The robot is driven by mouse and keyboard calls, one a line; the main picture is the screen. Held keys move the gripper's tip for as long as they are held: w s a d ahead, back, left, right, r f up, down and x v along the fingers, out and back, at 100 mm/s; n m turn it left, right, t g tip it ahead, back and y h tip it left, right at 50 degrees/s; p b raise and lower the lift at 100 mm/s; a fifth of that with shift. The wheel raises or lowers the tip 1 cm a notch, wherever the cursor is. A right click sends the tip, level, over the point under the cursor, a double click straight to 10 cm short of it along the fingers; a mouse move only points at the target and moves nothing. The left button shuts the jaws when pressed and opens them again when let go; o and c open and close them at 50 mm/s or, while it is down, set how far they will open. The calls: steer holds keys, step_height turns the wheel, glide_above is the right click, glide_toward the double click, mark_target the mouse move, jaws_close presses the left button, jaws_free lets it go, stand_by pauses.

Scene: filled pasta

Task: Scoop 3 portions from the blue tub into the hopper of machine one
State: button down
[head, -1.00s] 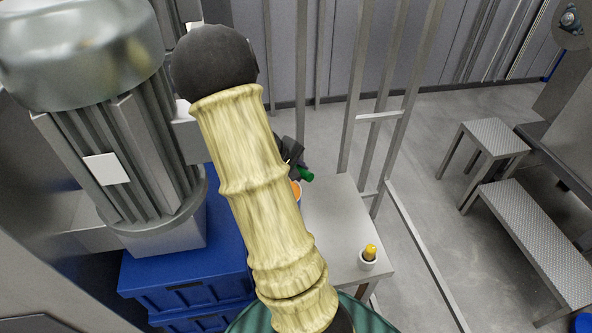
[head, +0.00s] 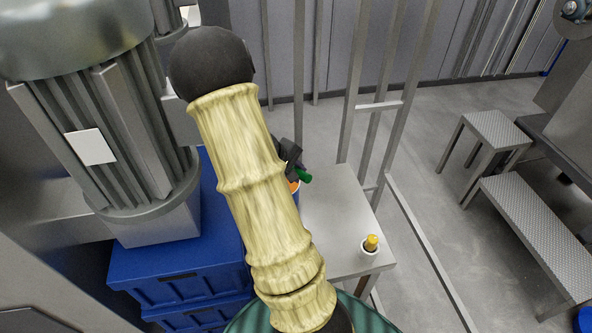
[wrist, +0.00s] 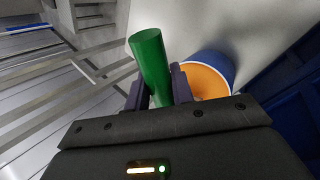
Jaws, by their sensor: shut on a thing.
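My gripper (wrist: 158,84) is shut on a green scoop handle (wrist: 150,62), which stands between its two dark fingers in the wrist view. The scoop's bowl is hidden. The blue tub (wrist: 217,62), round with orange content, is right beside the fingers. In the head view my arm covers most of the tub (head: 297,193), and only a sliver of its rim and orange content shows. The dark gripper (head: 290,160) and the green handle (head: 304,176) stick out at the arm's right side, over the tub. I cannot tell which machine is machine one, and no hopper is clearly seen.
The tub stands on a grey table (head: 334,215) with a small white cup (head: 369,247) holding something yellow. Blue crates (head: 180,275) and a large ribbed motor (head: 115,140) are at the left. Metal posts (head: 352,90) rise behind the table. Stepped stools (head: 495,135) stand at right.

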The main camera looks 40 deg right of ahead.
step_height(320, 180, down, 5)
steer(key=b, duration=0.5)
steer(key=shift+f, duration=0.15)
stand_by(0.8)
steer(key=shift+r+p, duration=3.65)
steer(key=shift+r, duration=0.85)
steer(key=shift+f, duration=0.15)
step_height(320, 180, down, 6)
steer(key=b, duration=0.5)
